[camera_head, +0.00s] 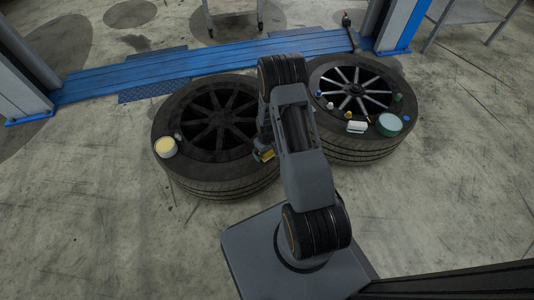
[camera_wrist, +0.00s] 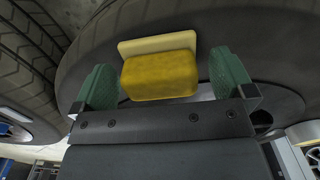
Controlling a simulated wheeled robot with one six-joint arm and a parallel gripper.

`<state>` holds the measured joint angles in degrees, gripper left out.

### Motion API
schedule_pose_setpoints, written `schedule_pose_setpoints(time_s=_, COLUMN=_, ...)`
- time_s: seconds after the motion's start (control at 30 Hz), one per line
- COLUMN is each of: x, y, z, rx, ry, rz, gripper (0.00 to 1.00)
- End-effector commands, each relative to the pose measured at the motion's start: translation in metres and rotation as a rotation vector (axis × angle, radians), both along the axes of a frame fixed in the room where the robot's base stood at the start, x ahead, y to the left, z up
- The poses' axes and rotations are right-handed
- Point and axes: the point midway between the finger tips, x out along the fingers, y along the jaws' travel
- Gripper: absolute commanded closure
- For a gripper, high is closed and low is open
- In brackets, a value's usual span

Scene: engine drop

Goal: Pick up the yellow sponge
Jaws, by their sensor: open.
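The yellow sponge (camera_wrist: 160,78), a block with a paler cream layer along one side, lies on the dark tyre in the wrist view. My gripper (camera_wrist: 163,84) is open, with one green fingertip at each side of the sponge. A gap shows on the right of the sponge; the left fingertip is very close to it, and I cannot tell whether they touch. In the head view a small yellow bit of the sponge (camera_head: 266,155) shows at the right edge of the left tyre, mostly hidden by my arm.
The left tyre (camera_head: 225,184) carries a round tub with a yellow top (camera_head: 165,147). The right tyre (camera_head: 362,148) carries several small items and a round green-topped container (camera_head: 389,125). A blue lift beam (camera_head: 200,62) lies behind. The concrete floor at right is clear.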

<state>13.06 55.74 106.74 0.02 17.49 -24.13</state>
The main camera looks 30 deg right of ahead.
Motion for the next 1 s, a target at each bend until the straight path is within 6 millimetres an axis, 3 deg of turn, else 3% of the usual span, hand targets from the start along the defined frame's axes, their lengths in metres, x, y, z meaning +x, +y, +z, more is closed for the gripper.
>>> schedule_pose_setpoints(time_s=0.07, x=0.0000, y=0.0000, z=0.0007, rx=0.000, ry=0.000, rz=0.000, gripper=0.00)
schedule_pose_setpoints(time_s=0.67, x=-0.0001, y=0.0001, z=0.0009, rx=0.000, ry=0.000, rz=0.000, gripper=0.57)
schedule_pose_setpoints(time_s=1.0, x=0.0001, y=-0.0001, z=0.0098, rx=0.000, ry=-0.001, rz=0.000, gripper=0.57)
